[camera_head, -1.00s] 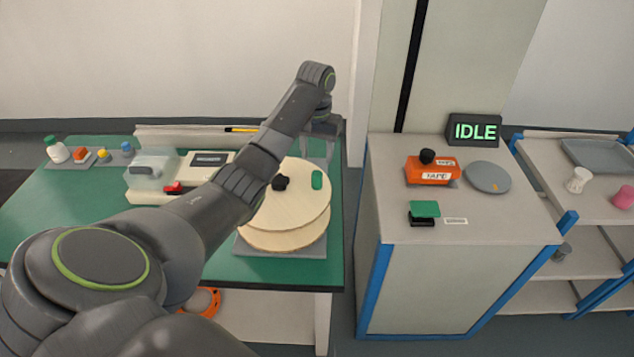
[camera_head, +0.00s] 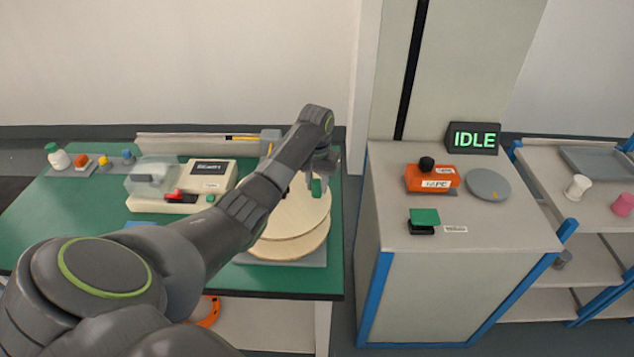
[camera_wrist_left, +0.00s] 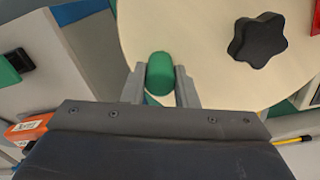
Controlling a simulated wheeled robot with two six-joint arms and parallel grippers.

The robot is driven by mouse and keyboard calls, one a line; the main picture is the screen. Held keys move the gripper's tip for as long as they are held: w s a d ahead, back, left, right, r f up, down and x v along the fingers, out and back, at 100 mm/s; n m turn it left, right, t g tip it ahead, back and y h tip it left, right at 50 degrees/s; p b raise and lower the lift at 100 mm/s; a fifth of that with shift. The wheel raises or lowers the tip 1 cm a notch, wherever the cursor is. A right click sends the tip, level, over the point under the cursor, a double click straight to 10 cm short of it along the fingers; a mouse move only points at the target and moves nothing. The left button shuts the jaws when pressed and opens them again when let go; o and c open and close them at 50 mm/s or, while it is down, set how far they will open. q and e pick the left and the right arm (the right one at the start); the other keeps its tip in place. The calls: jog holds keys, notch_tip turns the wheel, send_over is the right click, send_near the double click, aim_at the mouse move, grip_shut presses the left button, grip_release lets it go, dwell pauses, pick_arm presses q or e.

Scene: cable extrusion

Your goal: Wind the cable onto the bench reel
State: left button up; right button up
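The bench reel (camera_head: 300,215) has two cream flanges, stacked flat, on a grey base on the green bench. A green handle (camera_head: 317,187) stands near its rim. A black star knob (camera_wrist_left: 258,40) sits on the upper flange in the left wrist view. My left gripper (camera_head: 318,180) is down at the handle. In the left wrist view its fingers (camera_wrist_left: 160,80) stand on either side of the green handle (camera_wrist_left: 160,72), very close to it. I cannot tell whether they press on it. My arm hides part of the reel. I make out no cable. My right gripper is out of view.
A beige machine (camera_head: 190,185) with a clear cover and red lever stands left of my arm. The cabinet to the right bears an orange tape dispenser (camera_head: 432,180), a grey disc (camera_head: 489,184), a green-topped block (camera_head: 424,218) and a display (camera_head: 473,138) reading IDLE.

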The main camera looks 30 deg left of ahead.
pick_arm(q)
grip_shut()
jog(key=shift+r, duration=0.1)
